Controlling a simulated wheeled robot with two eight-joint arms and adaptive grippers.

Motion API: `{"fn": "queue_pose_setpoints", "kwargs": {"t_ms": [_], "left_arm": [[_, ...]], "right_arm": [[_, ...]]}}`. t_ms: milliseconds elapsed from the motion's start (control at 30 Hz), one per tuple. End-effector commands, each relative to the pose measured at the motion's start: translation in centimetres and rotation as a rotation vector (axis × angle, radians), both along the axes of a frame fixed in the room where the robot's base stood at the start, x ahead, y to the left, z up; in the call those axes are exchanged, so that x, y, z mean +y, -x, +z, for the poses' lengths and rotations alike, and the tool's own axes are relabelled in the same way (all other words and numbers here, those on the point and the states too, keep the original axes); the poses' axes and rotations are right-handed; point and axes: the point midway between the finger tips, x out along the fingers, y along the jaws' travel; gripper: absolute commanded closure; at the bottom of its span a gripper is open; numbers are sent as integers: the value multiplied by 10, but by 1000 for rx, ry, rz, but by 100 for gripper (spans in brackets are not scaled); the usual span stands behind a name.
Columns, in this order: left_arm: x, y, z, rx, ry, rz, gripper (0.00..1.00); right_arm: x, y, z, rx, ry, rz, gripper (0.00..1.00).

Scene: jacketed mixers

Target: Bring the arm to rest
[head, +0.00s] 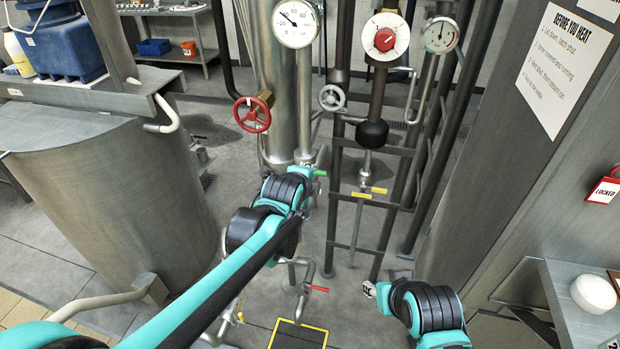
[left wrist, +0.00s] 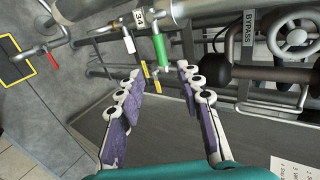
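My left arm reaches in from the lower left of the head view. Its gripper (head: 309,163) is at the pipework, close to a green valve handle (head: 320,173). In the left wrist view my left gripper (left wrist: 161,76) is open, with its two purple-padded fingers apart and nothing between the pads. The green handle (left wrist: 160,50) lies just beyond the fingertips, in line with the gap; I see no contact. My right arm is at the lower right of the head view. Only a small pale part of its gripper (head: 369,289) shows, too small to tell its state.
A large steel vessel (head: 105,200) stands at the left. Pipes with gauges (head: 296,24) and a red handwheel (head: 252,114) stand ahead. A red-handled valve (head: 318,289) is low in the middle. A steel column (head: 495,150) and a shelf (head: 570,310) are at the right.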

Motion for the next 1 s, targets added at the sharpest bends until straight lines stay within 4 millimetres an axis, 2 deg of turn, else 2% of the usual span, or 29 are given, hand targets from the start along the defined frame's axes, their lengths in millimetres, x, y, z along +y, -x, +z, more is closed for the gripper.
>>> {"fn": "queue_pose_setpoints", "kwargs": {"t_ms": [267, 367, 433, 567, 700, 800, 900, 1000], "left_arm": [[1, 1, 0, 2, 4, 4, 64], [15, 10, -1, 30, 47, 53, 64], [36, 26, -4, 74, 118, 134, 64], [92, 78, -17, 194, 332, 383, 64], [147, 148, -44, 320, 605, 712, 64], [176, 195, -68, 386, 785, 939, 64], [195, 234, -91, 429, 936, 1131, 64], [206, 261, -109, 453, 1043, 1270, 64]], "right_arm": [[0, 0, 0, 0, 0, 0, 60], [0, 0, -3, 0, 0, 0, 60], [0, 0, -7, 0, 0, 0, 60], [0, 0, -19, 0, 0, 0, 60], [0, 0, -31, 0, 0, 0, 60], [0, 0, -39, 0, 0, 0, 60], [0, 0, -44, 0, 0, 0, 60], [0, 0, -48, 0, 0, 0, 60]]}}
